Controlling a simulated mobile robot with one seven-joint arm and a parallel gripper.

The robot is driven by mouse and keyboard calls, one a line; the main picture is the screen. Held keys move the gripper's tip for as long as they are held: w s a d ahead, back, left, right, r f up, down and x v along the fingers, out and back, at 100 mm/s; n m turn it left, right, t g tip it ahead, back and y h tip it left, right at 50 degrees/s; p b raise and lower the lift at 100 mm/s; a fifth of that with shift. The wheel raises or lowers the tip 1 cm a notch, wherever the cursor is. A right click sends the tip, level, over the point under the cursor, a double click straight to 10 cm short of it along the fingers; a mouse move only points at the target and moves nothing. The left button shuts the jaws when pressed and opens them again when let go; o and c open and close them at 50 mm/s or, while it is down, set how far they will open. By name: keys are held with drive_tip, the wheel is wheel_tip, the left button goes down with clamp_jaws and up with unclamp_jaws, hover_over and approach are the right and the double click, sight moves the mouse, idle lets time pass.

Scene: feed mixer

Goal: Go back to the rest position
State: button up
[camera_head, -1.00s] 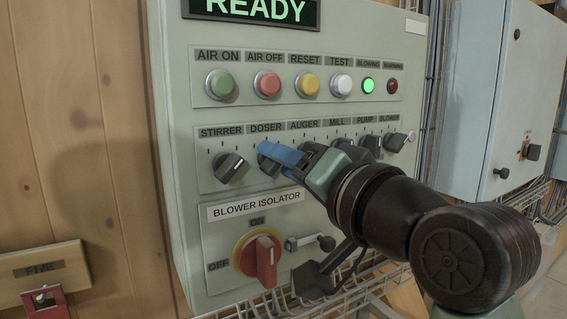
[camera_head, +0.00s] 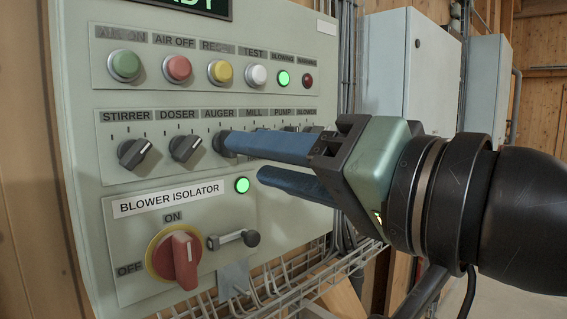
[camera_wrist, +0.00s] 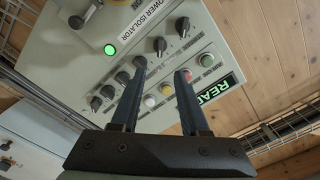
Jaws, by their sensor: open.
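My gripper (camera_head: 245,160) is open and empty in the head view, with its two blue fingers apart and pointing left across the panel. It also shows in the wrist view (camera_wrist: 161,70), with nothing between the fingers. The grey control panel (camera_head: 85,75) stands behind it. In the head view the upper fingertip overlaps the auger knob (camera_head: 222,146), and the fingers partly hide the mill, pump and blower knobs. The doser knob (camera_head: 185,148) and stirrer knob (camera_head: 133,153) are in clear view, both tilted to the upper right.
The red blower isolator handle (camera_head: 185,262) stands upright, below a lit green lamp (camera_head: 242,185). A latch lever (camera_head: 238,239) sits beside it. Wire trays (camera_head: 290,280) run below the panel. Grey cabinets (camera_head: 405,65) stand at the right.

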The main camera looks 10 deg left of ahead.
drive_tip(key=s+d+r+m+t+h+b, duration=0.1)
drive_tip(key=d+t+h, duration=0.5)
drive_tip(key=t+h, duration=0.8)
drive_tip(key=s+r+t+b, duration=0.1)
drive_tip(key=s+t+b, duration=0.1)
drive_tip(key=s, duration=0.1)
drive_tip(key=shift+s+b, duration=0.35)
drive_tip(key=shift+s, duration=0.05)
idle(0.5)
